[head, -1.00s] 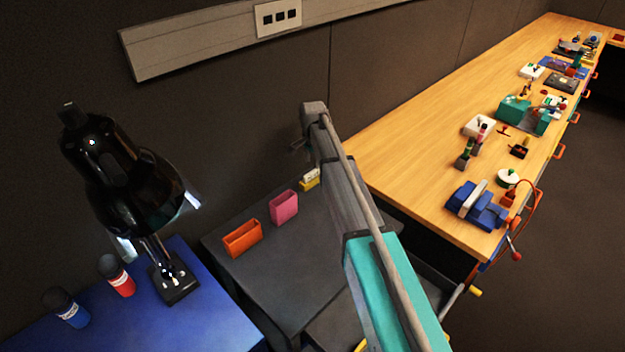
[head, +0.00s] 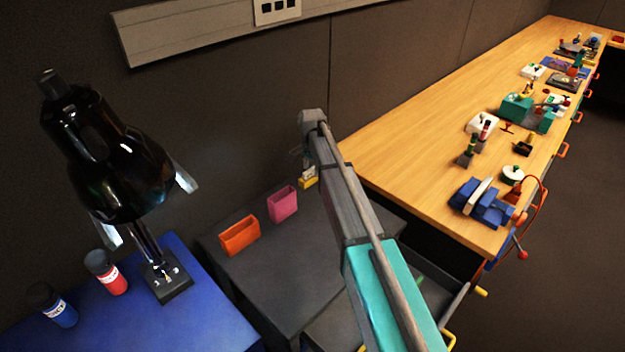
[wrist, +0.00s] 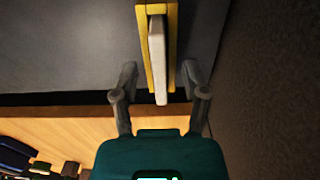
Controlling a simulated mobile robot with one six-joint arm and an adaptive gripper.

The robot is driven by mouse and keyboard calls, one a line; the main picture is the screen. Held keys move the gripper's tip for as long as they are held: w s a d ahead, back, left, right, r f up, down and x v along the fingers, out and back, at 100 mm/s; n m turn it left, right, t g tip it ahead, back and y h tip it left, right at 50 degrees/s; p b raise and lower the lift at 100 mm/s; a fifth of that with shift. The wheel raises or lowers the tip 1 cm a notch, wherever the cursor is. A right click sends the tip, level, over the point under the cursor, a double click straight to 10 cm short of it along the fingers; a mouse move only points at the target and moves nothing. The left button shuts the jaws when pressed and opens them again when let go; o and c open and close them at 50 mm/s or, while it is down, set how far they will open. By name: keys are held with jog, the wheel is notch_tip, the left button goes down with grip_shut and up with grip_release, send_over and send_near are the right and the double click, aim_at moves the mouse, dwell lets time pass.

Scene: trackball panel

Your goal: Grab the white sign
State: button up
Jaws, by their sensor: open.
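The white sign (wrist: 157,62) is a thin white plate in a yellow holder (wrist: 172,30), seen in the wrist view above the middle of the picture. In the head view the sign (head: 307,172) and its yellow base (head: 308,184) are small, at the back of the dark cabinet top, just below the arm's end. My gripper (wrist: 159,74) is open, with one finger on each side of the sign's near end. A gap shows on both sides. I cannot tell whether the fingers are level with it. In the head view the fingers are small and partly hidden.
An orange bin (head: 239,236) and a pink bin (head: 282,204) stand on the dark cabinet top (head: 265,265) left of the sign. A black lamp (head: 120,165) rises from the blue table (head: 205,300). The wooden bench (head: 400,150) at right holds several tools. The wall is close behind.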

jog(key=shift+f, duration=0.3)
jog(key=shift+c, duration=0.2)
grip_shut()
dwell(0.3)
